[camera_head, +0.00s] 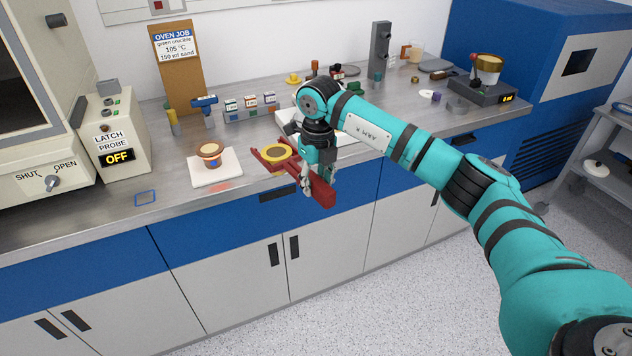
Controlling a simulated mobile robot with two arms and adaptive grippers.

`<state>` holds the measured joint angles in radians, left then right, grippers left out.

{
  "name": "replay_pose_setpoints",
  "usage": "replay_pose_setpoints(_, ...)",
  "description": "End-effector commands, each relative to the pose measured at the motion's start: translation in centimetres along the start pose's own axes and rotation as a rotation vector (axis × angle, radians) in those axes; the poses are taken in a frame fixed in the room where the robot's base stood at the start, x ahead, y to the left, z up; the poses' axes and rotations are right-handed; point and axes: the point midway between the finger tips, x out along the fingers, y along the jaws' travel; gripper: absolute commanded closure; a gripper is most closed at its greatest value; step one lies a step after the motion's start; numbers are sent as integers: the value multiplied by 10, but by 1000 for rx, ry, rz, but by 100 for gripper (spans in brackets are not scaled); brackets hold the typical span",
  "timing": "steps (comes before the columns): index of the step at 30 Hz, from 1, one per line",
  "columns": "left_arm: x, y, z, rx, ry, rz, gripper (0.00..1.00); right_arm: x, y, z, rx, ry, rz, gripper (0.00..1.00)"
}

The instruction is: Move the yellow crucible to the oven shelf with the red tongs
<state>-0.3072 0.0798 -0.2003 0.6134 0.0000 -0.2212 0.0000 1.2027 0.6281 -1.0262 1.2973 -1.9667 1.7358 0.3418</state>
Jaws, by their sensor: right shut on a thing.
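My right gripper (318,178) is shut on the red tongs (318,188) at the front edge of the bench. The tongs' red jaws reach to the left, around a yellow-rimmed round thing (275,153), which looks like the yellow crucible. I cannot tell whether the jaws press on it or whether it is off the bench. A brown crucible (210,158) with a blue mark stands on a white tile (215,173) to the left. The oven (30,110) is the cream cabinet at the far left, with a SHUT/OPEN knob. Its shelf is not visible. My left gripper is not in view.
A latch probe box (122,130) reading OFF stands beside the oven. A job card (174,45) names a green crucible, 105 °C and 150 ml sand. Small labelled blocks (250,106) and a balance (485,93) stand farther back. The bench front left is mostly clear.

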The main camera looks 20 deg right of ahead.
Motion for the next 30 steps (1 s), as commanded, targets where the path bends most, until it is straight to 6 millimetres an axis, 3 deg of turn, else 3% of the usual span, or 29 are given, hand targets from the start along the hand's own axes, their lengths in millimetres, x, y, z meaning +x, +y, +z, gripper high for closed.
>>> replay_pose_setpoints(3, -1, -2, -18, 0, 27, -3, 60, -2, 0, 1, 0, -2, 0, 100)
replay_pose_setpoints(7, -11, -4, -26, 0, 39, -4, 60, -16, 0, 1, 0, -3, 0, 100)
replay_pose_setpoints(19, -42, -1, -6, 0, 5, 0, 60, -65, 0, 3, 0, -2, 0, 100)
replay_pose_setpoints(30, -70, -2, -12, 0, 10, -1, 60, -110, 0, 6, 0, -3, 0, 100)
